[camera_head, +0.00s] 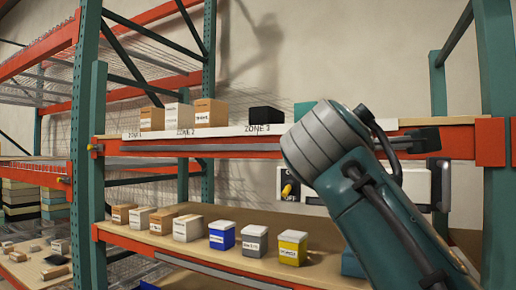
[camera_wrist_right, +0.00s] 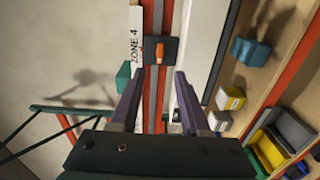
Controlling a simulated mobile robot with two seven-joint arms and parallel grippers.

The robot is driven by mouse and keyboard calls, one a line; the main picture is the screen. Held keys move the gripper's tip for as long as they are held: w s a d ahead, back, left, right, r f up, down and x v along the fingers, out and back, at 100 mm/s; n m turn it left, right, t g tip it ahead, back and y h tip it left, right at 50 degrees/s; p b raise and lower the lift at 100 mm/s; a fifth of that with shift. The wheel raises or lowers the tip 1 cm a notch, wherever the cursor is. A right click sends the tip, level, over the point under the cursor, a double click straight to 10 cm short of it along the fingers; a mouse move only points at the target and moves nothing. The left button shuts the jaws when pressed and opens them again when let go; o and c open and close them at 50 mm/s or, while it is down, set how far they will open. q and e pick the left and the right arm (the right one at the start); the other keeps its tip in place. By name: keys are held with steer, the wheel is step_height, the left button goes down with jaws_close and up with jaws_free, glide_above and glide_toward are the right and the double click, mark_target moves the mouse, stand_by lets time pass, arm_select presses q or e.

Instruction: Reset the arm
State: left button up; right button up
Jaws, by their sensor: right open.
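My right arm (camera_head: 370,195) reaches up across the right side of the head view, teal with a grey ringed joint; its gripper cannot be made out there. In the right wrist view my right gripper (camera_wrist_right: 160,72) is open, its two fingers apart with nothing between them. Beyond the fingertips, a dark plate with an orange lever (camera_wrist_right: 160,51) sits on the orange beam. A white console box (camera_head: 310,183) with a yellow switch (camera_head: 288,190) is partly hidden behind my arm in the head view. My left gripper is not in view.
An orange and teal rack holds boxes (camera_head: 210,112) and a black block (camera_head: 266,115) on the upper shelf. The lower shelf carries cartons (camera_head: 187,228) and blue (camera_head: 222,235), grey (camera_head: 255,239) and yellow (camera_head: 293,247) bins. A ZONE 4 label (camera_wrist_right: 135,45) lies beside the beam.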

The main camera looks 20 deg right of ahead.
stand_by(0.3)
steer(key=s+a+f+m+g+y, duration=0.1)
steer(key=s+f+y, duration=0.15)
steer(key=f, duration=0.45)
steer(key=s+a+f+m+g+y+p, duration=0.1)
steer(key=s+f+y, duration=0.1)
steer(key=s+f, duration=0.3)
steer(key=s+a+f+m+g+y, duration=0.1)
steer(key=s+f+y, duration=0.1)
steer(key=f, duration=0.6)
steer(key=s+a+f+m+g+y, duration=0.1)
steer(key=s+a+f+g+y, duration=0.1)
steer(key=s, duration=0.8)
steer(key=s+a+f+m+g+y+p, duration=0.1)
steer(key=s+a+f+m+g+y, duration=0.1)
steer(key=s+a+f+y, duration=0.3)
steer(key=s+a+f+g, duration=0.1)
steer(key=s+a+f, duration=0.1)
steer(key=s, duration=0.2)
steer(key=shift+s+a+f, duration=0.15)
steer(key=shift+s+a, duration=0.15)
steer(key=shift+s, duration=0.05)
